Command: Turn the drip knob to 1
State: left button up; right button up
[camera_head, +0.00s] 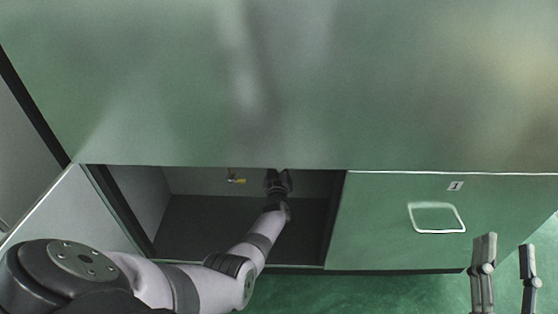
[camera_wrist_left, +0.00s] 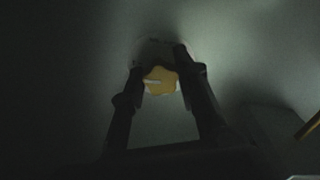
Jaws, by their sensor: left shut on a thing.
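The drip knob (camera_wrist_left: 160,80) is a yellow, lobed knob on a pale round plate, with a light mark across its left part. In the left wrist view the two dark fingers of my left gripper (camera_wrist_left: 160,72) are closed on its sides. The markings above the knob are too dark to read. In the head view my left gripper (camera_head: 278,176) reaches deep into the open cabinet, and its fingertips and the knob are hidden behind the cabinet's top edge. My right gripper (camera_head: 507,252) is at the lower right, fingers apart and empty.
The open cabinet compartment (camera_head: 190,228) has a dark floor and light walls. A small yellow-handled valve (camera_head: 237,180) is on its back wall, left of my left gripper. A closed green door (camera_head: 380,225) with a pale handle (camera_head: 437,218) is on the right. The green floor lies in front.

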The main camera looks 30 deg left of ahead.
pick_arm(q)
jog(key=shift+d+f+m, duration=0.1)
jog(key=shift+m, duration=0.2)
dwell(0.4)
jog(key=o, duration=1.2)
jog(key=shift+v, duration=3.75)
